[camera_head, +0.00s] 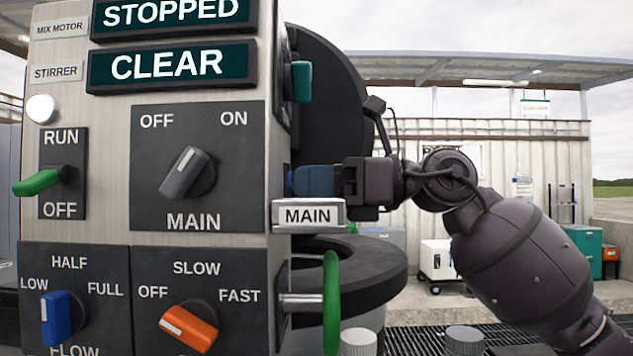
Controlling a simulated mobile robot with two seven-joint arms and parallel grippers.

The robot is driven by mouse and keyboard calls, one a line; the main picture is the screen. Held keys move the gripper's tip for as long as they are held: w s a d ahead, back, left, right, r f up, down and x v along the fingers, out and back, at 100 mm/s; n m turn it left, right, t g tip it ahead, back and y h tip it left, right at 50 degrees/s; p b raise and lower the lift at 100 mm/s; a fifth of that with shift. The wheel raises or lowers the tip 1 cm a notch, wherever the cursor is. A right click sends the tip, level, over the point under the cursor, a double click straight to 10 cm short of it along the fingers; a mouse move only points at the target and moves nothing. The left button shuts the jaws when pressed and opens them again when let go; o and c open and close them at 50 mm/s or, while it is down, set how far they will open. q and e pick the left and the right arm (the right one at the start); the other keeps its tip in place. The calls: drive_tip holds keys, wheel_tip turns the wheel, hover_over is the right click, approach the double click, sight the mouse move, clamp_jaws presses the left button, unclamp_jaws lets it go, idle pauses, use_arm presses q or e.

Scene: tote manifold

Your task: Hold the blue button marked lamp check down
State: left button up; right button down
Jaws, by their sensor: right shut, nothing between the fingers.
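My right gripper (308,180) comes in from the right, its dark blue fingers shut and empty. The fingertips are at the right side face of the control panel (278,225), just above a white label reading MAIN. A thin strip of brighter blue (290,180) shows at the fingertips against that side face. It may be the edge of the blue button, but the fingers hide most of it. I cannot tell whether it is pressed in. No lamp check marking is readable. My left gripper is not in view.
The panel front carries a grey MAIN knob (188,173), orange knob (190,326), blue FLOW knob (62,317) and green RUN/OFF lever (40,181). A white round lamp (41,108) looks bright. A green handwheel (331,300) sticks out below the gripper; a teal knob (300,81) is above.

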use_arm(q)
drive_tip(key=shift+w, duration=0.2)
use_arm(e)
drive_tip(key=shift+s+a+f, duration=0.1)
drive_tip(key=shift+s+a, duration=0.1)
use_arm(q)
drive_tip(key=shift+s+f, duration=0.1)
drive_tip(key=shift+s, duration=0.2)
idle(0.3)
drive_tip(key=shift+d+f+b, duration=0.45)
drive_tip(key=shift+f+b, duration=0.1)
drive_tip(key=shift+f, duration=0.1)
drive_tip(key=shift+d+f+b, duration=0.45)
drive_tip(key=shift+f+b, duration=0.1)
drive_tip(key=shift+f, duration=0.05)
use_arm(e)
drive_tip(key=d, duration=1.4)
drive_tip(key=shift+w+d, duration=0.2)
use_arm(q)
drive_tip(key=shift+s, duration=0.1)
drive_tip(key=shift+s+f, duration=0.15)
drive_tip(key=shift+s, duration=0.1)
